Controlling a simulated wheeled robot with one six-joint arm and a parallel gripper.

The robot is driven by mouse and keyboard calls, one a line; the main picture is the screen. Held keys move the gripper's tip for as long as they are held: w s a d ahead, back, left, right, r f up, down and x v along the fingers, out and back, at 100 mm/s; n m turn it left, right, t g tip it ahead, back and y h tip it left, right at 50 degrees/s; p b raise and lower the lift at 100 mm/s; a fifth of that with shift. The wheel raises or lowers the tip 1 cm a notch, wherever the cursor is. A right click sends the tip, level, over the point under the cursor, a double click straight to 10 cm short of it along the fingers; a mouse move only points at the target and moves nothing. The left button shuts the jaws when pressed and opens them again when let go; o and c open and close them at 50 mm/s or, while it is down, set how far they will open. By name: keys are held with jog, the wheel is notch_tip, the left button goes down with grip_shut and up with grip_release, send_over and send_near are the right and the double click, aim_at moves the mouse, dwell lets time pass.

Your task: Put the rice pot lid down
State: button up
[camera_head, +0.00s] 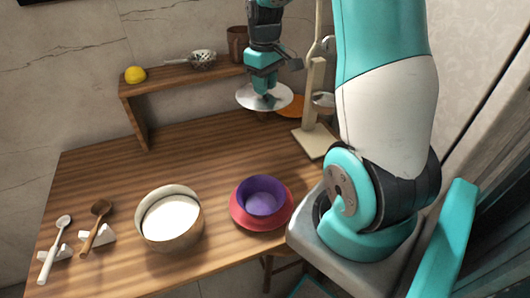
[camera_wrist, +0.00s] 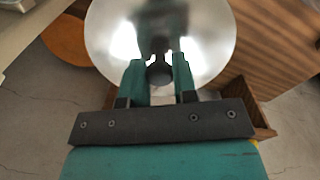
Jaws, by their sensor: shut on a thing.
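My gripper (camera_head: 265,90) is shut on the dark knob of the rice pot lid (camera_head: 246,98), a round shiny metal disc. The lid is near the back of the wooden counter, by the right end of the small shelf. It looks roughly level; whether it touches anything below is unclear. In the wrist view the lid (camera_wrist: 108,45) fills the upper middle, with its knob between the fingers of my gripper (camera_wrist: 159,74). The rice pot (camera_head: 182,241), pale and filled with white, stands uncovered at the counter's front left.
A purple bowl (camera_head: 263,196) sits on a red plate (camera_head: 238,216) at the front. A wooden stand (camera_head: 314,143) is right of the lid, an orange round thing (camera_head: 291,106) behind. The shelf (camera_head: 180,82) holds a lemon, strainer and brown cup. Two spoons lie left. Mid-counter is clear.

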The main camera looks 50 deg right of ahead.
notch_tip(320, 180, down, 19)
jog(key=shift+r, duration=0.15)
jog(key=shift+b, duration=0.3)
jog(key=shift+f, duration=0.2)
jog(key=o, duration=0.8)
jog(key=shift+r, duration=0.15)
